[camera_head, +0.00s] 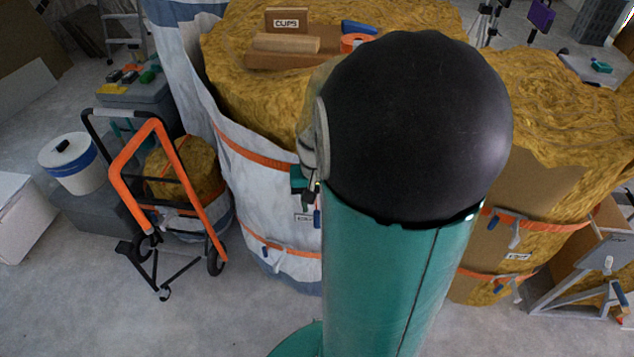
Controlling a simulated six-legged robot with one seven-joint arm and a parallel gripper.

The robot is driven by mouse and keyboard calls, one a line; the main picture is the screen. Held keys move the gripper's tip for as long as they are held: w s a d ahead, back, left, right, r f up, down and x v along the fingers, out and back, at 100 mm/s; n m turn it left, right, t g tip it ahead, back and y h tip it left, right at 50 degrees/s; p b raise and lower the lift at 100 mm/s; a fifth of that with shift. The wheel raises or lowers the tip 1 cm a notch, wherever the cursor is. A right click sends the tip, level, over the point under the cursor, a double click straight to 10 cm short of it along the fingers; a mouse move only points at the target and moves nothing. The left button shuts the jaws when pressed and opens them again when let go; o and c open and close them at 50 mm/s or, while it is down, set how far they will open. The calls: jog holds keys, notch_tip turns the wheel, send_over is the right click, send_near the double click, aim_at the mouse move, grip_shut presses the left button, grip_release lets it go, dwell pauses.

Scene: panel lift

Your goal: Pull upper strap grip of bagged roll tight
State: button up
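The bagged roll (262,185) stands upright in the middle, yellow wool wrapped in a whitish bag. An orange upper strap (255,155) runs around it, with a second orange strap (275,247) lower down. A small blue piece (317,218), perhaps the upper strap grip, shows just left of my teal arm, near a small label. My gripper (306,190) seems to show only as small dark and teal parts against the bag at the upper strap's height. My arm hides most of it; I cannot tell whether its fingers are open or touch the grip.
A strapped yellow roll (560,130) stands at right, beside a grey metal frame (580,290). An orange and black hand cart (150,190) and a white bucket (75,165) stand at left. A wooden tray (290,62) lies on the bagged roll. Front-left floor is clear.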

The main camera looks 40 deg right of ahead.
aim_at(317, 210)
notch_tip(317, 210, up, 7)
jog(key=shift+r, duration=0.2)
dwell(0.5)
